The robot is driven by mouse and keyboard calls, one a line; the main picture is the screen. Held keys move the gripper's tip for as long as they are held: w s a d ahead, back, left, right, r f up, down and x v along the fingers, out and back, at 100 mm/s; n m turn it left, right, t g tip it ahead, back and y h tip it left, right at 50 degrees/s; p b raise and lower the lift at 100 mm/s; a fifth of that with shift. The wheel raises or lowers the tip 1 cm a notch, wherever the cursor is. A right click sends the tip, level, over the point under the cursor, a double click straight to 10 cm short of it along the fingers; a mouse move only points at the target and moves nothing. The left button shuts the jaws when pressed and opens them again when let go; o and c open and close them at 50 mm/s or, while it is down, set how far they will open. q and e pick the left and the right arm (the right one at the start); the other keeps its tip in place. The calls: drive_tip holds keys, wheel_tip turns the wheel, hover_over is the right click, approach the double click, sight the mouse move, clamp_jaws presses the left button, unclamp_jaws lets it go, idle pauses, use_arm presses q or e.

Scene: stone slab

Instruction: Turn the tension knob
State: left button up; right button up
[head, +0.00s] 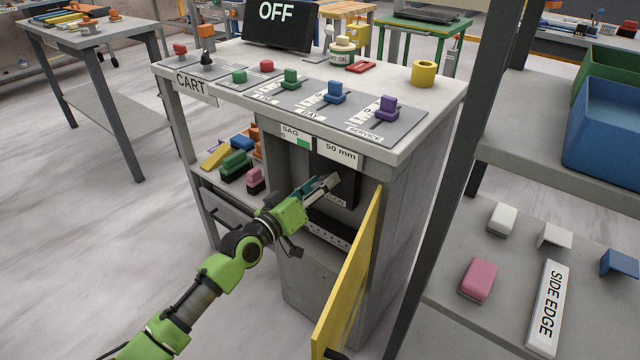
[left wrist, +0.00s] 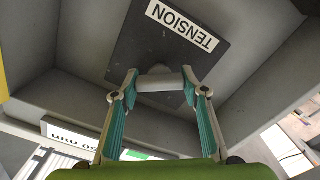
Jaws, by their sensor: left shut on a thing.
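The tension knob (left wrist: 160,82) is a pale, rounded bar on a dark plate (left wrist: 140,45) labelled TENSION, inside an open grey cabinet (head: 390,215). In the left wrist view, the knob lies between the two fingers of my left gripper (left wrist: 158,88), which is shut on it. In the head view, my left gripper (head: 318,188) reaches into the cabinet opening and hides most of the knob and part of the label. Above the opening are a SAG gauge (head: 296,138) with a green patch and a 50 mm sign (head: 340,154). My right gripper is not in view.
A yellow door (head: 350,275) stands open at the right of the opening, close to my arm. Coloured sliders, such as a purple one (head: 387,107), stand on the top. A dark OFF screen (head: 280,25) stands behind. A shelf with blocks is at right.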

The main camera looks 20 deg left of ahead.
use_arm(q)
drive_tip(key=shift+m, duration=1)
drive_tip(key=m+p, duration=0.3)
drive_tip(key=m, duration=0.2)
drive_tip(key=shift+d+r, duration=0.1)
drive_tip(key=shift+r, duration=0.05)
drive_tip(key=m+p, duration=0.2)
drive_tip(key=m, duration=0.4)
drive_tip(key=shift+s+d, duration=0.1)
drive_tip(key=shift+f+m+p, duration=0.2)
drive_tip(key=shift+m+p, duration=0.35)
drive_tip(key=shift+m, duration=0.75)
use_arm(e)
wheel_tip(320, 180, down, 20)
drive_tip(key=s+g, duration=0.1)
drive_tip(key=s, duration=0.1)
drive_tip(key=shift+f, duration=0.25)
use_arm(q)
drive_tip(key=o, duration=1.1)
drive_tip(key=shift+o, duration=0.2)
